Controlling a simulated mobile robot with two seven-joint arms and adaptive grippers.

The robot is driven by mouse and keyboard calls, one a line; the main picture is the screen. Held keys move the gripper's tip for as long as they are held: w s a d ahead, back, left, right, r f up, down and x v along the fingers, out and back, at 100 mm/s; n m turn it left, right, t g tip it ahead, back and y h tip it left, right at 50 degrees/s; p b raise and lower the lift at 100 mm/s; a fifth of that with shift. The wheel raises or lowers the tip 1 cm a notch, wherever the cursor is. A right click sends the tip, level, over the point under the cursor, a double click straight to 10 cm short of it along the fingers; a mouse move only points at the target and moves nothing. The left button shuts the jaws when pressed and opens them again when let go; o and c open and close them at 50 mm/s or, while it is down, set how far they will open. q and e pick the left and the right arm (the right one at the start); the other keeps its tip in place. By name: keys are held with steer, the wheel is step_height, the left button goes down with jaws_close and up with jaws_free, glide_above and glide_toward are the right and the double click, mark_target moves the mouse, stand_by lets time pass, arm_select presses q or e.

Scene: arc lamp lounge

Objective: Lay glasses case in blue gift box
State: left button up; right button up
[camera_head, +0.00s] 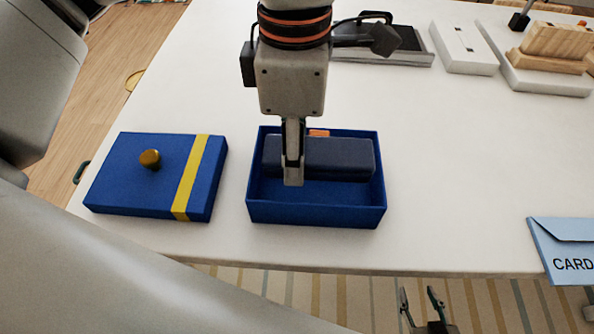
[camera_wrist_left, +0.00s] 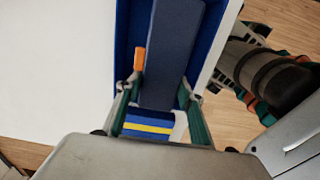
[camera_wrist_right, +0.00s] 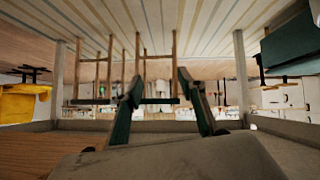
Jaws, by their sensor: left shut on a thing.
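The dark navy glasses case (camera_head: 338,158) lies lengthwise inside the open blue gift box (camera_head: 315,214), along its far side. My left gripper (camera_head: 293,180) reaches down into the box and is shut on the case near its left end. The left wrist view also shows the case (camera_wrist_left: 172,45) between the fingers (camera_wrist_left: 160,108). I cannot tell whether the case touches the box floor. A small orange piece (camera_head: 319,133) shows at the case's far side. My right gripper (camera_head: 420,292) is open and empty, low beyond the table's front edge.
The blue lid (camera_head: 125,180) with a yellow band and gold knob lies left of the box. A light-blue card envelope (camera_head: 566,240) is at the right front edge. A dark tray (camera_head: 385,50), white block (camera_head: 464,48) and wooden rack (camera_head: 552,45) stand behind. The table right of the box is clear.

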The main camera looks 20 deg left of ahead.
mark_target(295, 188)
arm_select(q)
steer(key=shift+f, duration=0.9)
step_height(295, 188, down, 4)
steer(key=shift+f+b, duration=0.1)
steer(key=shift+b, duration=0.2)
steer(key=shift+f, duration=0.1)
steer(key=o, duration=0.9)
steer(key=shift+f, duration=0.1)
steer(key=shift+c, duration=0.2)
